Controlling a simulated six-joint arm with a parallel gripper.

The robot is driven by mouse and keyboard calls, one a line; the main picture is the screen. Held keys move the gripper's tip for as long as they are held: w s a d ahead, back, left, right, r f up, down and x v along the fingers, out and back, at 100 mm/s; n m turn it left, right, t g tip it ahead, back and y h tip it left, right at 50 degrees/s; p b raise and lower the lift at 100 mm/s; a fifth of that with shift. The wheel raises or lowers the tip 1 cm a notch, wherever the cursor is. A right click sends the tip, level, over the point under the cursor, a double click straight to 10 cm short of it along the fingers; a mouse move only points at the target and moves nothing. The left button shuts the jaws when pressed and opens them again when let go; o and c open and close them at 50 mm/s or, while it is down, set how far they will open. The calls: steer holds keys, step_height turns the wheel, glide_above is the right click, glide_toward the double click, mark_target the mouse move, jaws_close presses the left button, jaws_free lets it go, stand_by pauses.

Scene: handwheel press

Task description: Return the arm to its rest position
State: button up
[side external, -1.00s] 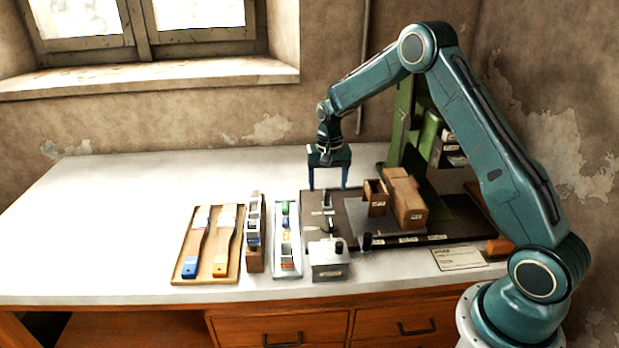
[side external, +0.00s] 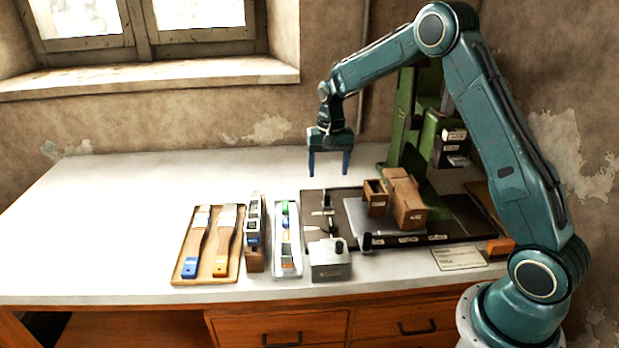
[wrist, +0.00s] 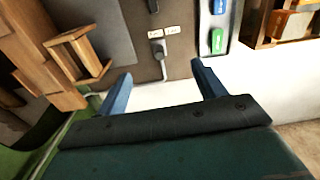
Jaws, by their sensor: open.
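My gripper (side external: 328,164) hangs in the air above the back edge of the press's dark base plate (side external: 437,214), with its blue fingers pointing down. The fingers are apart and nothing is between them. In the wrist view my gripper (wrist: 160,85) also shows open and empty, over the white bench top, with a lever on the plate beyond the fingertips. The green press (side external: 402,130) stands to the right of the gripper, partly hidden behind my arm.
Wooden blocks (side external: 408,203) stand on a grey plate on the press base. A grey box (side external: 329,264) sits at the front. A brush tray (side external: 205,268), a wooden rack (side external: 254,258) and a white tray (side external: 287,270) lie left. The bench top (side external: 110,215) is clear farther left.

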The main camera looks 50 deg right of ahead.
steer(key=s+a+r+n+t, duration=0.1)
steer(key=s+a+r+n, duration=0.1)
steer(key=s+a+r, duration=0.4)
steer(key=s+a+r+n+t, duration=0.25)
steer(key=s+r, duration=0.45)
steer(key=r, duration=0.4)
steer(key=s+a+n+t, duration=0.1)
steer(key=s+a+n, duration=0.1)
steer(key=s, duration=0.7)
steer(key=s+a+r+n+t, duration=0.1)
steer(key=s+a+n, duration=0.1)
steer(key=s, duration=0.8)
steer(key=shift+a, duration=0.85)
